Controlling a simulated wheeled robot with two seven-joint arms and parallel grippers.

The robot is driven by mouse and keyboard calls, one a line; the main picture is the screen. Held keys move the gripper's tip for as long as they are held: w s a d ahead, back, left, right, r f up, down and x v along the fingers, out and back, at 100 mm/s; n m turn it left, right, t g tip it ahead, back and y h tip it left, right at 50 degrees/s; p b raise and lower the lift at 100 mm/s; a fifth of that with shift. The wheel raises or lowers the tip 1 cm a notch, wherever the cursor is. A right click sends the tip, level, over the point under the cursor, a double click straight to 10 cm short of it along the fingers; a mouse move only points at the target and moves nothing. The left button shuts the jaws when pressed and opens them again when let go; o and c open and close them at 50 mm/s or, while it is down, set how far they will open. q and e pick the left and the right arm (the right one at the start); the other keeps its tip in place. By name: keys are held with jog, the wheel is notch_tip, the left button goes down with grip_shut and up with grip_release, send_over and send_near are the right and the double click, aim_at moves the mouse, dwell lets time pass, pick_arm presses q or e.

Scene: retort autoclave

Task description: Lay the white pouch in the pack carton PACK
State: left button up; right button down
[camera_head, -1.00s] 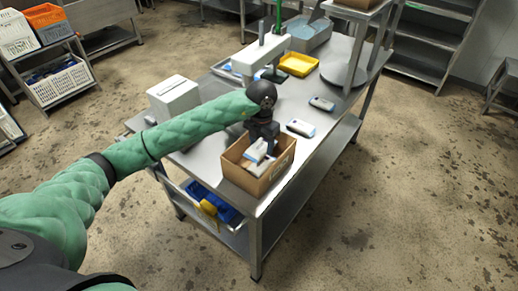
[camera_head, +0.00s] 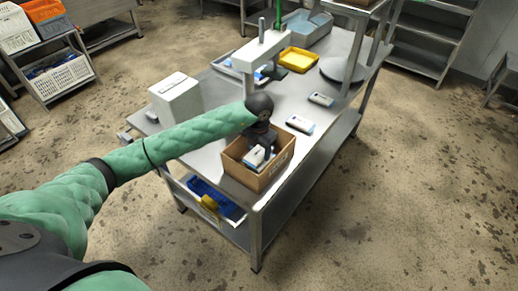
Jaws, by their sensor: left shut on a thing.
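The pack carton (camera_head: 272,180) is an open brown cardboard box near the front corner of the steel table. My left gripper (camera_head: 260,148) points down inside the carton and is shut on the white pouch (camera_head: 254,157). The pouch is white with a blue part and sits within the carton's walls. Whether it touches the carton floor is hidden by the gripper and walls. My right gripper is not in view.
Two more white-and-blue pouches lie on the steel table (camera_head: 221,162), one just behind the carton (camera_head: 300,123), one farther back (camera_head: 321,99). A white box (camera_head: 176,99) stands left, a yellow tray (camera_head: 299,60) and a white press-like stand (camera_head: 250,62) behind.

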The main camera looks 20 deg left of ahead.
pick_arm(q)
jog(key=shift+f, duration=0.1)
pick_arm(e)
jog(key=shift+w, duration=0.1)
pick_arm(q)
jog(key=shift+f, duration=0.1)
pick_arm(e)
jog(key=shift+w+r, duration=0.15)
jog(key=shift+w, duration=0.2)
pick_arm(q)
jog(key=shift+f+b, duration=0.1)
jog(key=shift+b, duration=0.2)
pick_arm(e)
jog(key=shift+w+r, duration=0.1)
